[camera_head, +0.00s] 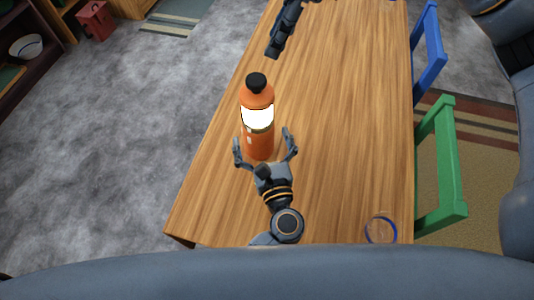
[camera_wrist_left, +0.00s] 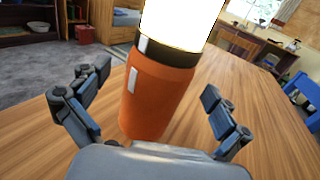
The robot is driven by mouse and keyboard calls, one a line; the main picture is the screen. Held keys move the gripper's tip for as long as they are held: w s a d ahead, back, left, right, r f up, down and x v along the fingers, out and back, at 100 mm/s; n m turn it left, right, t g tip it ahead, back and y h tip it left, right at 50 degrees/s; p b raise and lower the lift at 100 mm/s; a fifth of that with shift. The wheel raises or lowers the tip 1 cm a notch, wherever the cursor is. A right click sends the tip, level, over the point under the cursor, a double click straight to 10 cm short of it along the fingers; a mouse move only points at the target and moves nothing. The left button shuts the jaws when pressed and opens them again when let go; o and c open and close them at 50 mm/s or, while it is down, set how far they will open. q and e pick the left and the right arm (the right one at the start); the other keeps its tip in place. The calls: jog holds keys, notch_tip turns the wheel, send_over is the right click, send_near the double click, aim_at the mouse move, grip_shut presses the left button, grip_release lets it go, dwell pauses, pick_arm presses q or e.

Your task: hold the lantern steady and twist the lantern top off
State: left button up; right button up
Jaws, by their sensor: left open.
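The orange lantern (camera_head: 258,138) stands upright on the wooden table, with a bright white glowing band and a black lantern top (camera_head: 256,82). My left gripper (camera_head: 265,146) is open, with one finger on each side of the lantern's lower body. In the left wrist view the lantern's orange body (camera_wrist_left: 158,95) stands between the spread fingers, with a gap to each; its top is out of that view. My right gripper (camera_head: 274,50) is above the table beyond the lantern, apart from it; whether its fingers are open is unclear.
The wooden table (camera_head: 340,110) is mostly clear. A clear ring-shaped object with a blue rim (camera_head: 381,229) is near the table's near right corner. A green chair (camera_head: 440,165) and a blue chair (camera_head: 428,50) stand along the right edge.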

aim_at(257, 103)
pick_arm(q)
jog(key=shift+w+a, duration=0.15)
jog(key=shift+w, duration=0.6)
jog(key=shift+w+a, duration=0.15)
jog(key=shift+w, duration=0.6)
